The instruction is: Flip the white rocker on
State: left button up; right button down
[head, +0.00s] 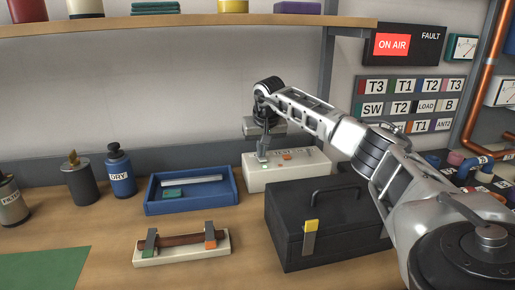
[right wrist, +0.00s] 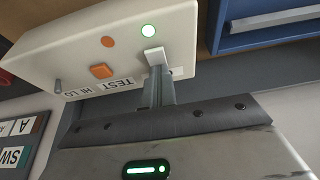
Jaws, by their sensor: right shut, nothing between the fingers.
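A white switch box (head: 284,181) stands on the bench, and it fills the upper part of the right wrist view (right wrist: 190,22). My left gripper is out of view.
The box also carries an orange button (right wrist: 101,71), an orange disc (right wrist: 108,42) and a small metal lever (right wrist: 57,86). A blue tray (head: 190,207) stands left of the box, a black toolbox (head: 340,232) in front right. A shelf (head: 180,21) hangs above.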

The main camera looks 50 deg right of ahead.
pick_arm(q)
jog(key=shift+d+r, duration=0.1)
pick_arm(e)
jog(key=shift+s+a+f, duration=0.2)
jog(key=shift+s+a, duration=0.05)
jog(key=shift+s, duration=0.2)
jog(key=shift+s+a+f, duration=0.2)
jog(key=shift+s, duration=0.2)
jog(key=p+v, duration=0.3)
jog(key=p, duration=0.1)
jog(key=shift+w+d+r, duration=0.1)
jog(key=shift+w+r, duration=0.1)
jog(key=shift+r, duration=0.3)
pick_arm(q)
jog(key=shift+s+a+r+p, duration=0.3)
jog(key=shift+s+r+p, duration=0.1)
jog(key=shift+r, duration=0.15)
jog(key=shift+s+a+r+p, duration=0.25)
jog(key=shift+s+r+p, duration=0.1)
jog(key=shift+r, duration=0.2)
pick_arm(e)
jog(key=v, duration=0.6)
jog(key=shift+s+r, duration=0.25)
jog(key=shift+r, duration=0.1)
